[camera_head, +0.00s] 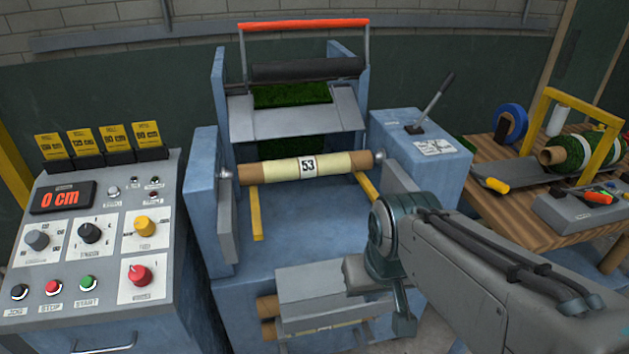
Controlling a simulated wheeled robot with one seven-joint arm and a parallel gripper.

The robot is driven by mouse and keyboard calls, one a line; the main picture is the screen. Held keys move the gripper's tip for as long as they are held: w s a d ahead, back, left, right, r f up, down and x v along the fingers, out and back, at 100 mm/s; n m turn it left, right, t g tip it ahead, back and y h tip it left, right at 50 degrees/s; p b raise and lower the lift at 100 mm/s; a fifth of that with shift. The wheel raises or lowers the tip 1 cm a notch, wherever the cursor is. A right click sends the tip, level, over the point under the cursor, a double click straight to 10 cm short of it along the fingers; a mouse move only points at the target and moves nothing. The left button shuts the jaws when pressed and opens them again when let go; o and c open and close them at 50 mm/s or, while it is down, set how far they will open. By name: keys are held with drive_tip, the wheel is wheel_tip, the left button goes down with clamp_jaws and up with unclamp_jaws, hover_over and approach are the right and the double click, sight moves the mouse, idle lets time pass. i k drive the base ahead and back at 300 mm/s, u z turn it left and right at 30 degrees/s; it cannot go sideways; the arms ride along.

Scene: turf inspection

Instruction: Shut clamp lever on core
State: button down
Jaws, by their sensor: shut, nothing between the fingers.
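A clamp lever (438,91), a grey rod with a dark grip, leans up and to the right from a dark slot on the blue housing right of the core. A small pictogram plate sits in front of it. My arm reaches in from the lower right, in front of the machine. My gripper's fingers do not show.
A control console (90,240) with knobs, buttons and a red "0 cm" display stands at left. A wooden table (487,150) at right holds a turf roll, blue tape and a yellow frame. A red-topped bar (303,25) rises behind the core. More tubes lie below in front.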

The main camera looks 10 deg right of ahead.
sight(294, 168)
drive_tip(key=k, duration=0.35)
drive_tip(key=z, duration=0.9)
drive_tip(key=i, duration=0.7)
drive_tip(key=u, duration=2.05)
drive_tip(key=i, duration=0.5)
drive_tip(key=u, duration=0.05)
